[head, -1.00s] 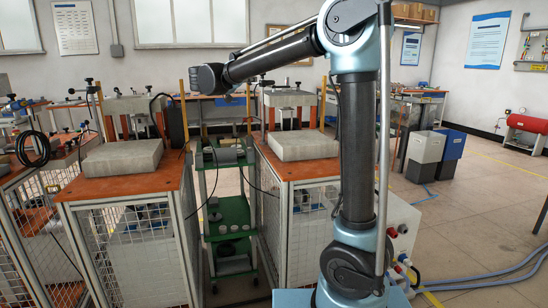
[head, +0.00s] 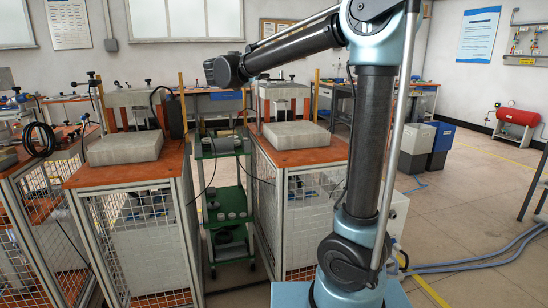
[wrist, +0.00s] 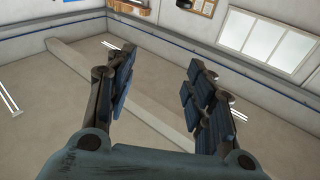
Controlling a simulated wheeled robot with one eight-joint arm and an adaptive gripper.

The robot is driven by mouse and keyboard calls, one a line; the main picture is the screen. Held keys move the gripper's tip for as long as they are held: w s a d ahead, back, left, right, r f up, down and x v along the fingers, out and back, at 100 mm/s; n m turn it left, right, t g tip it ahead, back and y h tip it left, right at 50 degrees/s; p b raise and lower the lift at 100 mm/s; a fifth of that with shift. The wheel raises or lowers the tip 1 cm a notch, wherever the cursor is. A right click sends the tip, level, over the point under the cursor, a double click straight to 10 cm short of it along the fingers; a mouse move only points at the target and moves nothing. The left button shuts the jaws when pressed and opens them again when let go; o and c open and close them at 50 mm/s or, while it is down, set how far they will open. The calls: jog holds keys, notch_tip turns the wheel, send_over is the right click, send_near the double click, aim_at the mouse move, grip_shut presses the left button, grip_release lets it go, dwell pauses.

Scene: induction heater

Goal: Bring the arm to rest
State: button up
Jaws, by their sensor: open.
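My gripper (wrist: 163,92) shows in the wrist view with its two padded fingers spread wide apart. It is open, with nothing between the fingers. The gripper itself cannot be made out in the head view.
Two orange-topped caged benches carry grey blocks, one left (head: 125,148) and one in the middle (head: 296,134). A green trolley (head: 222,145) stands between them. Grey and blue bins (head: 412,147) and a red tank (head: 517,117) are at right. Floor at right is mostly clear, with blue hoses.

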jog(key=s+d+f+n+g+y, duration=0.1)
jog(key=s+d+f+g, duration=0.4)
jog(key=s+d+f, duration=0.5)
jog(key=s+d+f+n+g+y, duration=0.2)
jog(key=s+d+f+g, duration=0.4)
jog(key=s+f, duration=1.3)
jog(key=s+d+f+n+g+y, duration=0.1)
jog(key=s+d+f+g+y, duration=0.2)
jog(key=s+d+f, duration=1.1)
notch_tip(320, 180, down, 4)
jog(key=shift+s+f+n+g, duration=0.1)
jog(key=shift+s+n+g, duration=0.3)
jog(key=shift+g, duration=0.8)
jog(key=shift+d, duration=0.1)
